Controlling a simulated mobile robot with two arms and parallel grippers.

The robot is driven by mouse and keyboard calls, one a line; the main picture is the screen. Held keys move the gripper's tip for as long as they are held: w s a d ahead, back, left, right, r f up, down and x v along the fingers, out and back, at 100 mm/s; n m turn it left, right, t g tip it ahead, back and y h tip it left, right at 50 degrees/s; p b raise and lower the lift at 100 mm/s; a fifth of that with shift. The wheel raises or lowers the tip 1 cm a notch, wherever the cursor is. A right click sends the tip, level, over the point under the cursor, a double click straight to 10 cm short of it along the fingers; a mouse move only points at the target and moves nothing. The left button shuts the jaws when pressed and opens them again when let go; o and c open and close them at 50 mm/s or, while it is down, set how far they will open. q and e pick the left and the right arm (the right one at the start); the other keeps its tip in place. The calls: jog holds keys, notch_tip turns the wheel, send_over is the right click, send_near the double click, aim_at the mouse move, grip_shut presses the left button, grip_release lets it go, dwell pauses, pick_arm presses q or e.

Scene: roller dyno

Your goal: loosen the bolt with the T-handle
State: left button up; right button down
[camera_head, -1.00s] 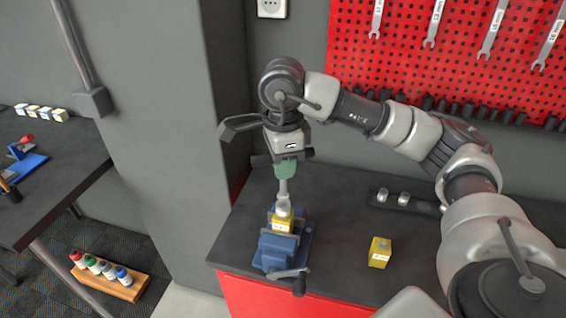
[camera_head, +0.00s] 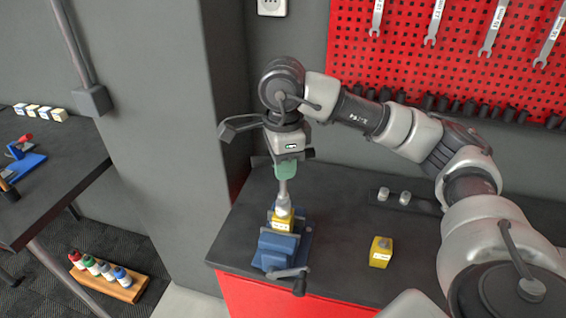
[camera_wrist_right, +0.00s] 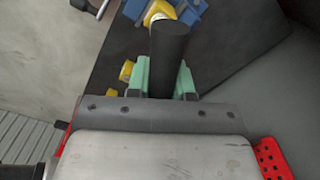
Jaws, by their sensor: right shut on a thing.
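My right gripper (camera_head: 286,170), with green fingers, points straight down above the blue vise (camera_head: 274,262) on the dark workbench. It is shut on the T-handle (camera_head: 283,196), whose grey shaft runs down to the yellow block (camera_head: 283,224) clamped in the vise. In the right wrist view the T-handle's black grip (camera_wrist_right: 168,58) lies between the green fingers (camera_wrist_right: 167,78). The shaft's lower end meets the top of the block; the bolt is hidden there. My left gripper is not in view.
A second yellow block (camera_head: 380,252) stands to the right on the workbench (camera_head: 340,225). A dark rail (camera_head: 420,205) with two grey sockets lies behind it. A red pegboard (camera_head: 465,60) with wrenches hangs at the back. The vise handle (camera_head: 299,284) sticks out at the front.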

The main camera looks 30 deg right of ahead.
jog(key=shift+f+b, duration=0.5)
jog(key=shift+f, duration=0.1)
jog(key=shift+f+n+b, duration=0.1)
jog(key=shift+n+b, duration=0.25)
jog(key=shift+n, duration=0.05)
jog(key=shift+n+b, duration=0.4)
jog(key=shift+n, duration=0.7)
